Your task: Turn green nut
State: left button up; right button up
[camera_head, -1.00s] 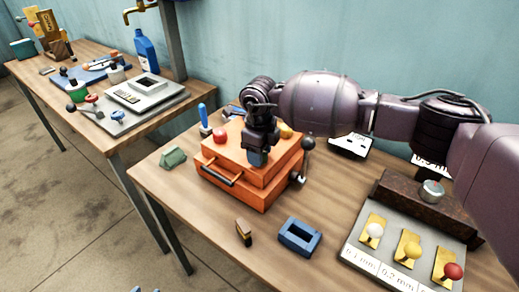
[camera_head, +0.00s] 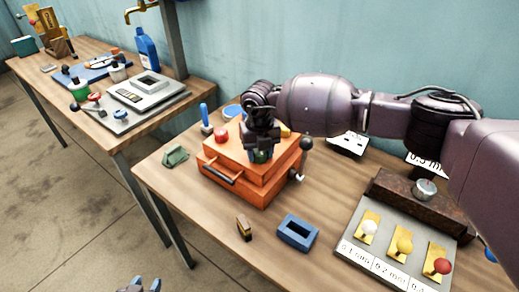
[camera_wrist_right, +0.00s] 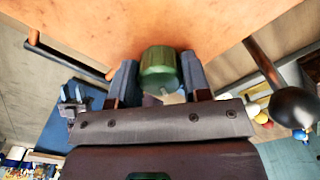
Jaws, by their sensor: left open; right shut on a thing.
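The green nut (camera_wrist_right: 158,68) is a ribbed cylinder on the orange box (camera_head: 240,183). My right gripper (camera_head: 262,158) points down over the box top. In the right wrist view, its two dark fingers (camera_wrist_right: 160,82) stand on either side of the nut and are shut on it. A small pale stub shows beneath the nut. In the head view the nut is mostly hidden by the gripper. My left gripper (camera_head: 142,286) is open and empty at the bottom edge, far from the box, with only its tips in view.
A red knob (camera_head: 221,136) sits on the box, and a lever with a dark ball (camera_head: 306,144) stands at its right side. A blue frame block (camera_head: 297,233) and a panel with coloured knobs (camera_head: 395,240) lie to the right.

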jog(key=shift+m, duration=0.4)
jog(key=o, duration=0.9)
notch_tip(320, 180, up, 11)
jog(key=shift+f+b, duration=0.1)
jog(key=shift+b, duration=0.2)
dwell(0.3)
